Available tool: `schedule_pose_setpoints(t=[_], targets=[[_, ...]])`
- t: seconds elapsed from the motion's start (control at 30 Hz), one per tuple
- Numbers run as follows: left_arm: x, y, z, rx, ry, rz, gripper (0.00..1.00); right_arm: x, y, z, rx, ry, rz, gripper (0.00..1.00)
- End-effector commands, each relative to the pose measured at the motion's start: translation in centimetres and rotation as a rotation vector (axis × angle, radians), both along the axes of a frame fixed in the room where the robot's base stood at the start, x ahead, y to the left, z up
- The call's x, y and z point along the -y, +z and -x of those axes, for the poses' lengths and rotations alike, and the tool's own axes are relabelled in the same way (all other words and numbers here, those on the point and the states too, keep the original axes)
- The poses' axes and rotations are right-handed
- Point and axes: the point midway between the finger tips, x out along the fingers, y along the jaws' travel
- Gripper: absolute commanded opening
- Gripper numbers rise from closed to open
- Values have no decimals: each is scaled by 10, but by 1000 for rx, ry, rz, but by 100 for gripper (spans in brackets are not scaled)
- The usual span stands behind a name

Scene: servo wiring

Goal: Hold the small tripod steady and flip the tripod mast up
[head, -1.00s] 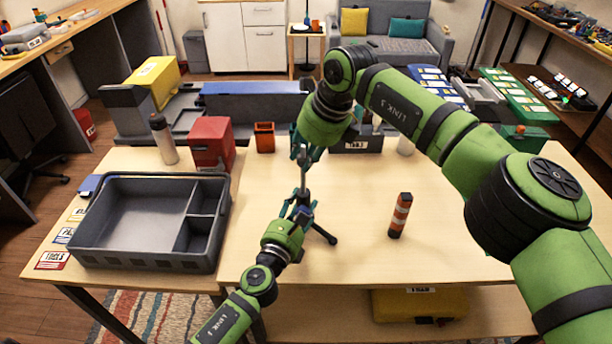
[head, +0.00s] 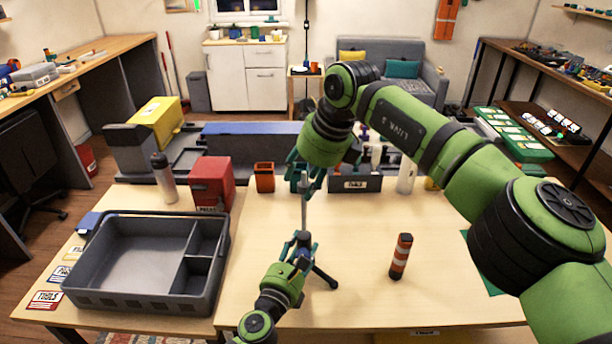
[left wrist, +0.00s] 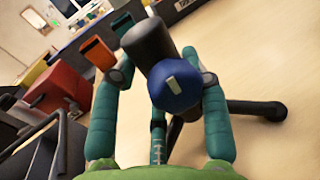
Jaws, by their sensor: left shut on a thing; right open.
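The small tripod (head: 323,276) stands on the table, with a dark leg splayed out to the right. Its thin grey mast (head: 304,214) points up, close to vertical. My left gripper (head: 301,246) is shut on the tripod low down, near its hub. In the left wrist view, teal fingers (left wrist: 158,70) sit on both sides of a dark grey tripod part with a blue end (left wrist: 177,88); a black leg (left wrist: 255,109) reaches right. My right gripper (head: 304,184) is open at the mast's top, with fingers apart around it. The fingers partly hide the mast's tip.
A grey divided tray (head: 140,294) fills the table's left. A red box (head: 212,184), an orange cup (head: 264,178) and a labelled dark bin (head: 355,184) stand behind the tripod.

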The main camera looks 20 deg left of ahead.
Motion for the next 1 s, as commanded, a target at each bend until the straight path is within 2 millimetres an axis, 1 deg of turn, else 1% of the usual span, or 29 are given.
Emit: schedule_pose_setpoints(t=[0.03, 0.17, 0.4, 0.5, 0.6, 0.77, 1.0], targets=[[-1, -4, 1, -7, 3, 2, 0, 2, 4, 0, 1, 0, -1, 49], [-2, -4, 1, -7, 4, 2, 0, 9, 22, 2, 5, -1, -1, 49], [-2, -3, 0, -6, 6, 2, 0, 27, 70, 11, 6, -2, -2, 49], [-3, -3, 0, -6, 7, 1, 0, 34, 87, 13, 6, -3, -2, 49], [-3, -3, 0, -6, 7, 1, 0, 38, 100, 16, 6, -3, -3, 49], [-3, -3, 0, -5, 8, 1, 0, 43, 110, 17, 5, -3, -2, 49], [-3, -2, 0, -4, 9, 0, 0, 43, 111, 18, 5, -2, -2, 49]])
